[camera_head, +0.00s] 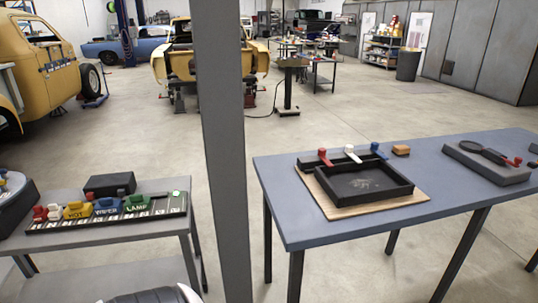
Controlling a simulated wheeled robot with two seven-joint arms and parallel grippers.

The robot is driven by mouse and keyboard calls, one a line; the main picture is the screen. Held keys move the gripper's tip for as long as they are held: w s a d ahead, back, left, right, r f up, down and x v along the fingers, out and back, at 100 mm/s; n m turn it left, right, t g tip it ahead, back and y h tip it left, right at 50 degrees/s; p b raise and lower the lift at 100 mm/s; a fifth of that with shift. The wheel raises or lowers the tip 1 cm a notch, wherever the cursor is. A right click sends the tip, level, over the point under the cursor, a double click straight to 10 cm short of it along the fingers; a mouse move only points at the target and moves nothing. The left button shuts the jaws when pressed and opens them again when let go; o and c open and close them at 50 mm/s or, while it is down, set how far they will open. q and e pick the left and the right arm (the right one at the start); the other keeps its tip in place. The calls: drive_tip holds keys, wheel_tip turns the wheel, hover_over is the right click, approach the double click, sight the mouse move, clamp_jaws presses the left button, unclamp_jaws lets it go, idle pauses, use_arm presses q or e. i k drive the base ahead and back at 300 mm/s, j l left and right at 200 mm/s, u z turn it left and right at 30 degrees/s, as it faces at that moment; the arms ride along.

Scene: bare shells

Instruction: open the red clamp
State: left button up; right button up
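A red clamp lever (325,156) stands at the left end of the back edge of a black tray (337,205). A white lever (352,153) and a blue lever (378,150) stand to its right on the same edge. The red lever looks raised and tilted, but it is too small to tell whether its clamp is open or shut. The tray lies on a light wooden board (419,199) on the blue-grey table (290,222).
A grey post (222,130) stands between the two tables. The left table (90,249) carries a labelled rack (110,219) of coloured blocks and a black box (110,184).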

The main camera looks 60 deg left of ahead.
sight(321, 150)
drive_tip(key=u, duration=1.45)
drive_tip(key=i+l+u, duration=0.2)
drive_tip(key=i+l, duration=0.2)
